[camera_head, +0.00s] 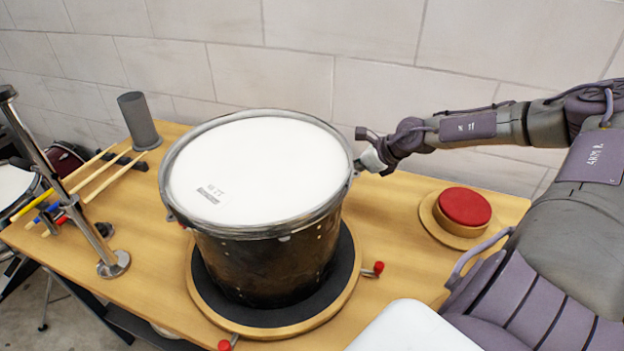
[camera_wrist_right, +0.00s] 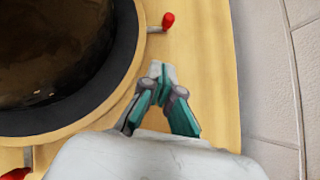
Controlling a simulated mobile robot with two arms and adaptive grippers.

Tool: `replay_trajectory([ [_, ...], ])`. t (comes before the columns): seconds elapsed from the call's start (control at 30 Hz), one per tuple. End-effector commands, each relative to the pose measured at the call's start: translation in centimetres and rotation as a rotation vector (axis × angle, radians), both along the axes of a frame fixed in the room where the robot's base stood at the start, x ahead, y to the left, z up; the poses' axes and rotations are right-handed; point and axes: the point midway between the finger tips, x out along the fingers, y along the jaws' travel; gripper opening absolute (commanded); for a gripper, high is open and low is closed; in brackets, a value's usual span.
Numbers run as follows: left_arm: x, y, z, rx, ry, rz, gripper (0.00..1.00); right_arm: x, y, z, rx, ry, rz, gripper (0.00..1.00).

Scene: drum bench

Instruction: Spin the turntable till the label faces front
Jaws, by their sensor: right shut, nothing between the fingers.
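A dark drum (camera_head: 265,265) with a white head (camera_head: 262,165) and metal rim stands upright on the turntable (camera_head: 345,285), a round wooden disc with a black top. A small printed label (camera_head: 211,193) lies on the drumhead at its left front; no other label shows on the visible shell. Red-tipped pegs stick out from the turntable edge at right front (camera_head: 378,268) and front (camera_head: 224,345). The wrist view shows two red-tipped pegs, at top (camera_wrist_right: 168,20) and lower left (camera_wrist_right: 15,174). My right gripper (camera_head: 372,162) is shut and empty, behind the drum's right side; its fingertips (camera_wrist_right: 160,72) are close to the turntable edge. My left gripper is out of view.
A red round pad (camera_head: 465,206) on a wooden base sits at the table's right. A grey cylinder (camera_head: 139,120), several drumsticks (camera_head: 100,180) and a metal stand (camera_head: 112,262) are at the left. A block wall (camera_head: 300,60) rises behind the wooden table (camera_head: 420,270).

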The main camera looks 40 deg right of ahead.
Motion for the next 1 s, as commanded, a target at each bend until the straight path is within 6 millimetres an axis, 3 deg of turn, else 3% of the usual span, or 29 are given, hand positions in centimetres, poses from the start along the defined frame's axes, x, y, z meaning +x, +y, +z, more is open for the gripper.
replay_trajectory([
  [0.37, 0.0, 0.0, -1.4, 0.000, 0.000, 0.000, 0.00, 1.7, 0.5, -2.5, 0.004, -0.001, -0.002, 0.00],
  [0.83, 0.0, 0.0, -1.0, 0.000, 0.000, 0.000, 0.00, 6.9, 2.1, -7.4, 0.007, -0.003, -0.002, 0.00],
  [1.0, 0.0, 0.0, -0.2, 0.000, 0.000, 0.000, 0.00, 9.2, 2.6, -7.3, 0.003, -0.003, -0.002, 0.00],
])
